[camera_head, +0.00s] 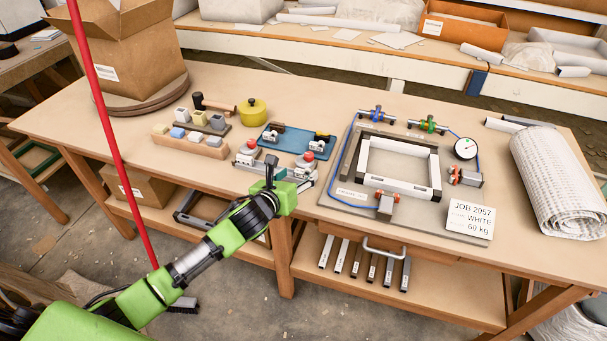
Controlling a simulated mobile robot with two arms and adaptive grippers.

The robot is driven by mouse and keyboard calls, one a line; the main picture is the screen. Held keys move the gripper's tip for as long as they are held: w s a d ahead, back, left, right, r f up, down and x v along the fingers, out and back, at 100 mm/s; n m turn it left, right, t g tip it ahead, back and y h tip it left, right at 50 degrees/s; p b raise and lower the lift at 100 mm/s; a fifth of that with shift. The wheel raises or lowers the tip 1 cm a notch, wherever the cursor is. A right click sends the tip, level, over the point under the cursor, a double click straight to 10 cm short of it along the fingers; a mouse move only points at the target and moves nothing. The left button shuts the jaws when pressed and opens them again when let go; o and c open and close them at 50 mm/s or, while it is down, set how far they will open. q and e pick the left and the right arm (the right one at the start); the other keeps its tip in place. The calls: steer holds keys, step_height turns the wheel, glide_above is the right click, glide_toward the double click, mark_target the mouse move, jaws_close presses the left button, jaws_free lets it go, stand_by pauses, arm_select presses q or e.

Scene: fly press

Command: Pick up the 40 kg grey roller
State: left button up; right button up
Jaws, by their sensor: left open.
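The small labels are too small to read, so I cannot tell which piece is the 40 kg grey roller. Several slim grey bars with labels (372,268) stand in a row below the tabletop. My left gripper (272,176) is open, at the table's front edge. It appears in front of two metal devices with red knobs, a left one (249,148) and a right one (306,163). My right gripper is not in view.
A framed fixture (432,168) with blue hoses and a gauge (465,149) fills the table's right half, beside a card (470,219) reading JOB 2057, WHITE, 60 kg. A rolled white sheet (560,185) lies far right. Block racks (190,145), a yellow pot (253,112) and a carton (125,55) stand left.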

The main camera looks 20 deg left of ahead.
mark_target(303, 174)
arm_select(q)
steer(key=shift+x, duration=1.35)
steer(key=c, duration=1.2)
